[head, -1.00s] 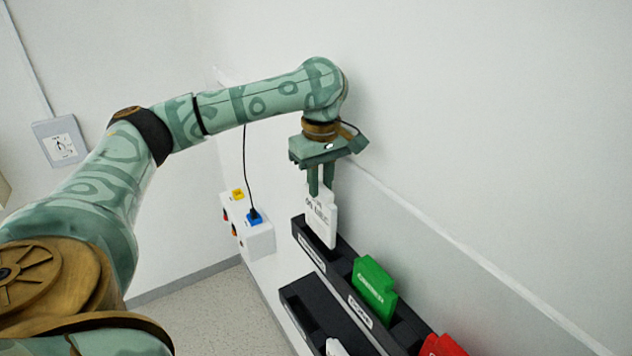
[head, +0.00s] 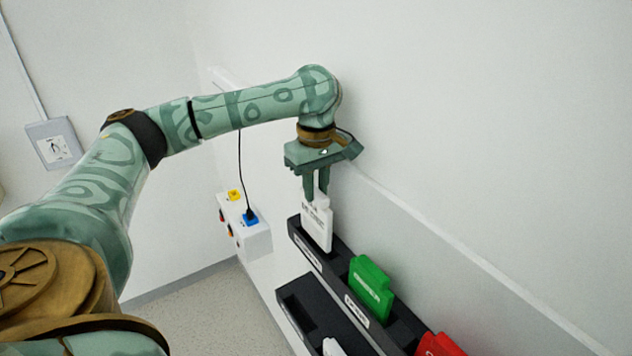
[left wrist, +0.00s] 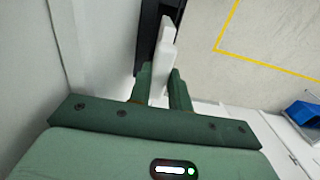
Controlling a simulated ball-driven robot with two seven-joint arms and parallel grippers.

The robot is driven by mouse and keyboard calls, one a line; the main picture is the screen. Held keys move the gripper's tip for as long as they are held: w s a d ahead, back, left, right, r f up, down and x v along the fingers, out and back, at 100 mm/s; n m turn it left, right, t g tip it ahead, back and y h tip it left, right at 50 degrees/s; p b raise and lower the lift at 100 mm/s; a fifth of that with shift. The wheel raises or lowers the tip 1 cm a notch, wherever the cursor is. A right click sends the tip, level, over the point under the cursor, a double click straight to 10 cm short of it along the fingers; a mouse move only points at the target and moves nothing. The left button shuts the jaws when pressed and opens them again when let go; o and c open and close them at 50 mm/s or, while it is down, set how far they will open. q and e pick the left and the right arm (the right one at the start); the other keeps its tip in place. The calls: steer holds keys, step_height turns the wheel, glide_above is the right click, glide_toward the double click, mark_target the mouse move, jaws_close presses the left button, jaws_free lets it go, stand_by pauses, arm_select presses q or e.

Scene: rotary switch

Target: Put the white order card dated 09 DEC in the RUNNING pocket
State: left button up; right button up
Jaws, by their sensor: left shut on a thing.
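My left gripper (head: 316,194) is shut on the top of a white card (head: 316,226) and points down. The card is upright at the far left end of the upper black pocket rack (head: 350,268). Its lower edge is at the pocket opening; how deep it sits I cannot tell. The dark print on the card is too blurred to read surely. The left wrist view shows the card (left wrist: 164,48) between the fingers (left wrist: 161,76), in front of the dark rack. The pocket labels are too small to read. My right gripper is not in view.
A green card (head: 370,288) and a red card (head: 438,346) stand farther right in the upper rack. A lower black rack (head: 312,308) holds another white card (head: 333,347). A white switch box (head: 247,236) with a blue plug is left of the racks. The wall is close behind.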

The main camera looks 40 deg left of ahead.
arm_select(q)
steer(key=shift+f, duration=0.35)
steer(key=o, duration=1)
step_height(320, 180, up, 16)
steer(key=shift+r, duration=0.15)
